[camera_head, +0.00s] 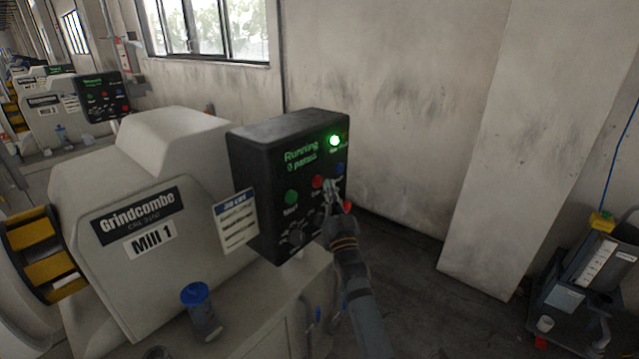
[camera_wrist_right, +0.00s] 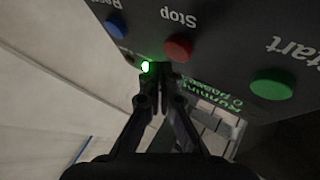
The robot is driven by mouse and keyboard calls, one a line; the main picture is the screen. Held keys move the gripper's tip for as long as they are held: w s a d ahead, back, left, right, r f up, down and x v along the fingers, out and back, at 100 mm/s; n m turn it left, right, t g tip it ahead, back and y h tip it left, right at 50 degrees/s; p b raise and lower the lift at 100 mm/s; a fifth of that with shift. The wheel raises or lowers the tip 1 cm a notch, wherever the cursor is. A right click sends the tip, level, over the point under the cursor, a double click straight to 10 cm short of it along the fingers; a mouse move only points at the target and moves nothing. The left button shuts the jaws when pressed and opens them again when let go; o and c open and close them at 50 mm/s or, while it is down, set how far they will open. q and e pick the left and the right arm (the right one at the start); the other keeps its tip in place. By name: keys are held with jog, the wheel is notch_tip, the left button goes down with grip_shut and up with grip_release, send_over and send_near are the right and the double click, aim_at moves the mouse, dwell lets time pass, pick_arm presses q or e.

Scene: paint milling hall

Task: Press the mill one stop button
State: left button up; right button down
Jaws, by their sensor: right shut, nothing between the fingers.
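The Mill 1 control box (camera_head: 262,165) is black and stands on the mill's right side. Its display reads "Running" and a green lamp (camera_head: 334,140) is lit. The red stop button (camera_head: 317,181) sits between the green start button (camera_head: 292,197) and a blue button (camera_head: 340,168). In the right wrist view the red button (camera_wrist_right: 178,47) is labelled "Stop". My right gripper (camera_head: 328,183) is shut and empty, its tips close to the stop button. The wrist view shows its tips (camera_wrist_right: 160,72) just beside the red button; contact cannot be told. My left gripper is out of view.
Mill 1's pale body (camera_head: 160,205) fills the left, with a job card (camera_head: 236,221) beside the box. A blue-lidded container (camera_head: 199,309) stands on the mill's ledge. Another mill's panel (camera_head: 103,97) is farther back. Floor right of the box is clear up to a wall pillar (camera_head: 530,140).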

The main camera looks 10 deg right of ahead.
jog(key=shift+w+a, duration=0.1)
jog(key=shift+w, duration=0.05)
jog(key=shift+w+a, duration=0.2)
jog(key=shift+w, duration=0.05)
jog(key=shift+w+a+b, duration=0.25)
jog(key=shift+w+b, duration=0.1)
jog(key=shift+b, duration=0.25)
dwell(0.6)
jog(key=shift+s, duration=0.1)
jog(key=shift+s+d+p, duration=0.55)
jog(key=shift+s+p, duration=0.1)
jog(key=shift+p, duration=0.05)
